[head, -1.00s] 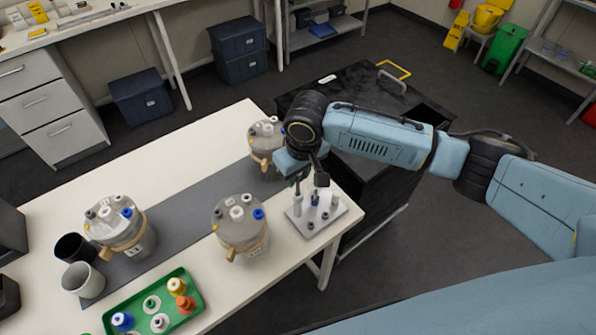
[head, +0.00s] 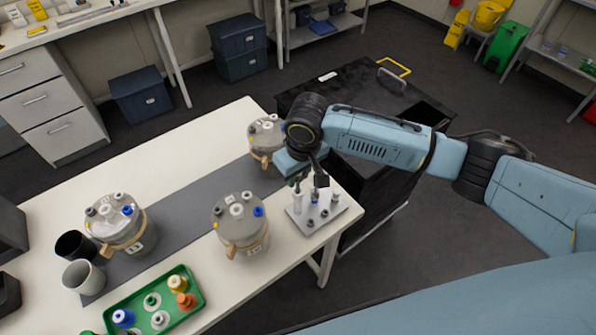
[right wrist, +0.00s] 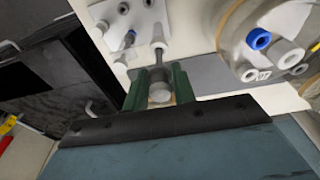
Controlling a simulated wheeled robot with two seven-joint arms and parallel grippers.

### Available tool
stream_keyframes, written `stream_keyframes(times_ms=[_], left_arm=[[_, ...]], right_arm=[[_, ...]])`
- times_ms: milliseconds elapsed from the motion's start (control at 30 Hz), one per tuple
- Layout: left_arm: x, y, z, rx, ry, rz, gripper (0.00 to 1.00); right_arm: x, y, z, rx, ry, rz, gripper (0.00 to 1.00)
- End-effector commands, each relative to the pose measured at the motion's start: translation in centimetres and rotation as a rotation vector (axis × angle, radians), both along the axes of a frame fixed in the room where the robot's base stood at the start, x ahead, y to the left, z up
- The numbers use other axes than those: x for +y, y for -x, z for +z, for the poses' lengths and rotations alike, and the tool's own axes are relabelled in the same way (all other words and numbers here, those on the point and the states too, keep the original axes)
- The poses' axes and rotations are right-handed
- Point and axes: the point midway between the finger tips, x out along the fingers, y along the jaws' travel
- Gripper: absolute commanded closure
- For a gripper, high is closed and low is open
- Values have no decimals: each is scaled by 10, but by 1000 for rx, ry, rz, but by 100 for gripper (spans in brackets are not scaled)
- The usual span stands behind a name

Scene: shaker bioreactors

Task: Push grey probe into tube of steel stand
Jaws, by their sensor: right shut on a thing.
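The steel stand (head: 327,219) is at the right end of the white table, a pale plate with upright tubes and dark and blue-marked tops. It also shows at the top of the right wrist view (right wrist: 112,40). My right gripper (head: 303,182) is above the stand's left back side. In the right wrist view its green fingers (right wrist: 161,88) are shut on the grey probe (right wrist: 159,91), gripping its round head. The probe's thin shaft points towards the stand and lines up with a tube there. I cannot tell how far its tip is inside. My left gripper is out of view.
Bioreactor vessels stand close by, one at the front (head: 240,229), one behind the gripper (head: 264,137) and one at left (head: 118,224). A green tray (head: 199,297) holds coloured caps. Cups (head: 82,277) stand at left. A black cabinet (head: 345,88) stands behind the table.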

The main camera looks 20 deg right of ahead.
Motion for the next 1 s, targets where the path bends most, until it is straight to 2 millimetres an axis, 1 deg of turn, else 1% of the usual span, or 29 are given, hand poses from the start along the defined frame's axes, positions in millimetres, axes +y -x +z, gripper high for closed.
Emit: stream_keyframes(times_ms=[1000], left_arm=[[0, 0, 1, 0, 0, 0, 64]], right_arm=[[1, 0, -9, -1, -1, 1, 98]])
